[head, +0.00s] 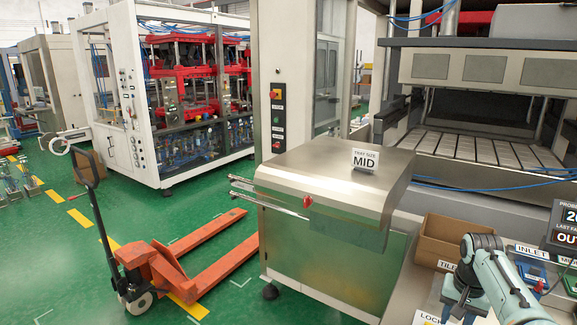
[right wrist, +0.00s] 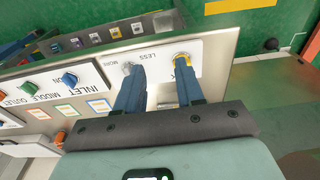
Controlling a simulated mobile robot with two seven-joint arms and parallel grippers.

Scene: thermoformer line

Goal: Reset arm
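My right arm (head: 490,275) comes in at the bottom right of the head view, over the bench by the control panel. My right gripper (right wrist: 159,72) shows in the right wrist view with two blue fingers spread apart and nothing between them. Its fingertips are over a white plate marked LESS and MORE (right wrist: 152,62). One tip overlaps a silver knob or button (right wrist: 127,67), the other a yellow-ringed one (right wrist: 182,57). I cannot tell whether they touch. My left arm and gripper are not in view.
The panel also carries INLET, MIDDLE and OUTLET knobs (right wrist: 70,79). A cardboard box (head: 440,240) stands on the bench beside my right arm. A steel cabinet with a MID sign (head: 365,160) stands left of it. An orange pallet jack (head: 150,265) is on the green floor.

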